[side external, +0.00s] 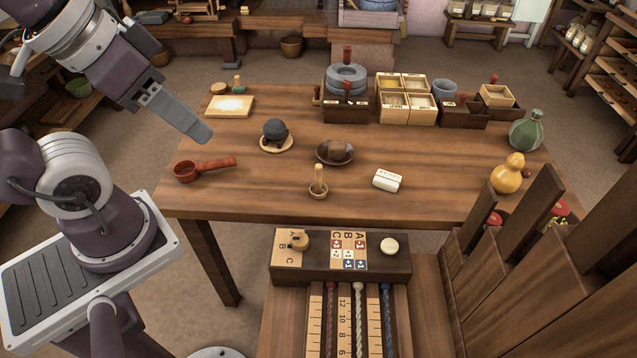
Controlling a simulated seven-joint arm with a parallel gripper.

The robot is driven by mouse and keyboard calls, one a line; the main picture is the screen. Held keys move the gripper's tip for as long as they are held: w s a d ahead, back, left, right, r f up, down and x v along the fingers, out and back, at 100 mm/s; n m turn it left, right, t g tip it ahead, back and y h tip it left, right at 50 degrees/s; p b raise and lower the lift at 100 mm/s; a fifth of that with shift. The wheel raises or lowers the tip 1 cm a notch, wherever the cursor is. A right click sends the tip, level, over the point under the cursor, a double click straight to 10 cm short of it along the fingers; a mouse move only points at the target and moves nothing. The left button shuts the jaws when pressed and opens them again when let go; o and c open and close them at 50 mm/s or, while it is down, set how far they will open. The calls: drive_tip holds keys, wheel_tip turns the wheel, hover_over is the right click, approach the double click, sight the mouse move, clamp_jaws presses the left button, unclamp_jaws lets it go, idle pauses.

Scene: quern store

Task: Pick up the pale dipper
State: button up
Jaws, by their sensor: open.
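The pale dipper (318,189) stands near the front middle of the wooden table (245,190). It is light wood, with a small round cup and a handle that appears to point away or upward. A dark red dipper (205,168) lies at the table's left front. My gripper (204,136) is above the table's left side, left of and apart from the pale dipper. It is open, with nothing seen between its fingers. One grey finger hides most of the other from this side.
Behind the pale dipper is a dark dish (321,155) with a brown lump. A yellow gourd (508,174) stands at the right.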

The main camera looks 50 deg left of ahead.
drive_tip(key=w+a+f+t+y, duration=0.1)
drive_tip(key=w+a, duration=0.1)
drive_tip(key=w, duration=0.6)
drive_tip(key=w+a+f, duration=0.2)
drive_tip(key=w, duration=0.5)
drive_tip(key=m+t+h, duration=0.3)
drive_tip(key=t, duration=0.3)
hover_over(319, 180)
drive_tip(key=w+a, duration=0.1)
drive_tip(key=a, duration=0.1)
drive_tip(key=f, duration=2.6)
drive_tip(key=shift+d+f, duration=0.25)
drive_tip(key=shift+f, duration=0.05)
drive_tip(key=shift+n+t, duration=0.4)
drive_tip(key=shift+n, duration=0.1)
drive_tip(key=s+f, duration=0.1)
drive_tip(key=s, duration=0.1)
drive_tip(key=s+f, duration=0.2)
drive_tip(key=x, duration=0.7)
drive_tip(key=shift+d, duration=0.1)
clamp_jaws()
